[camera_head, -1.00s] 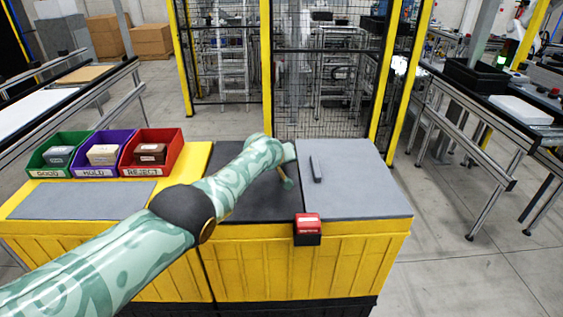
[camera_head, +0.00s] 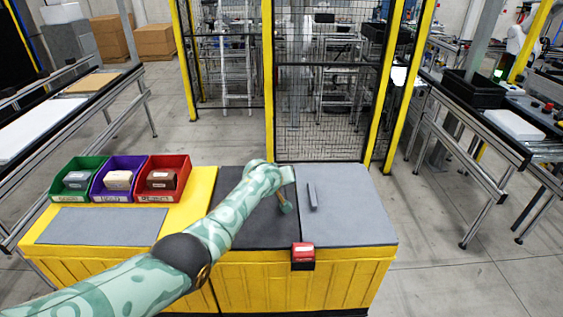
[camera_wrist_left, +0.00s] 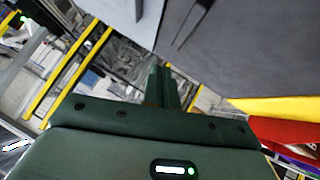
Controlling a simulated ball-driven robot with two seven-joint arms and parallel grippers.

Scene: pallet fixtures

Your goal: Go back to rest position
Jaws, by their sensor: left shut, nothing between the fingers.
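My left arm reaches in from the lower left in the head view. Its gripper (camera_head: 287,209) is over the dark mat (camera_head: 255,235) on the yellow pallet fixture (camera_head: 245,283), with the fingers pointing down. In the left wrist view, the two fingers (camera_wrist_left: 162,80) are together with nothing between them. My right gripper is not in view.
Green (camera_head: 60,193), purple (camera_head: 100,194) and red (camera_head: 177,195) bins, each holding a block, stand at the fixture's back left. A red-topped box (camera_head: 303,250) is on the front edge. A mesh fence (camera_head: 320,115) stands behind.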

